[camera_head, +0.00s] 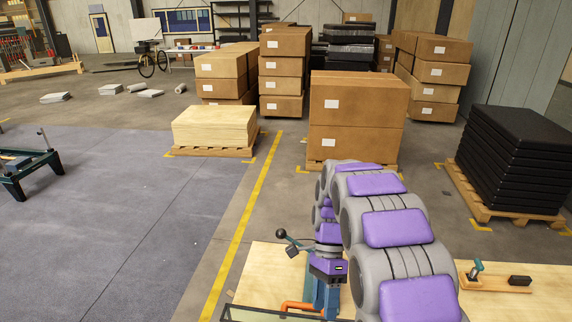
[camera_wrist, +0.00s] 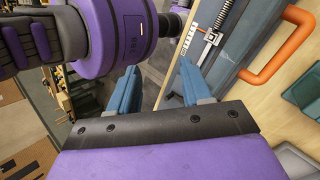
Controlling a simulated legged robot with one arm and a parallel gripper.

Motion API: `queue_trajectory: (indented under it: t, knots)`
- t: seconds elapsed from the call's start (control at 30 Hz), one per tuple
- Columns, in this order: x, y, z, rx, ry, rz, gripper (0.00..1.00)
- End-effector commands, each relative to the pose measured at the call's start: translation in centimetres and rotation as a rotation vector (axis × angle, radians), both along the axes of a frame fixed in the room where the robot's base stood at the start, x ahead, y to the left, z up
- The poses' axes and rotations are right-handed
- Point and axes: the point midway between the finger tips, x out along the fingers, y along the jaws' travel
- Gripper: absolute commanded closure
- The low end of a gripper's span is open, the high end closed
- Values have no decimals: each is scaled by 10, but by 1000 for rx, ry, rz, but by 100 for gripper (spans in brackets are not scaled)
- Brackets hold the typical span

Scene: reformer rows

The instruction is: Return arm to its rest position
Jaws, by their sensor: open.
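My arm, in grey and purple segments, reaches forward over a pale wooden bench (camera_head: 262,270) in the head view. My gripper (camera_wrist: 158,90) shows two blue fingers standing apart in the wrist view, with nothing held between them. An orange handle (camera_wrist: 287,48) on a blue-grey panel is to the right of the fingers, apart from them. The orange handle also shows low in the head view (camera_head: 297,307). My arm hides part of the bench.
A spring on a rod (camera_wrist: 209,42) lies beyond the fingers. A small wooden holder (camera_head: 485,283) is on the bench at right. Stacked cartons (camera_head: 357,105) and black pads (camera_head: 512,155) stand on pallets beyond. The grey floor mat (camera_head: 120,220) at left is mostly clear.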

Motion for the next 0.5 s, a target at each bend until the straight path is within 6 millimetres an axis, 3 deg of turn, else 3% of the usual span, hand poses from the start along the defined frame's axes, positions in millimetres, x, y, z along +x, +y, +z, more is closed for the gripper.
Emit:
queue_trajectory:
  t: [0.5]
  knots:
    - [-101, -27, -22, 224, -238, 429, 52]
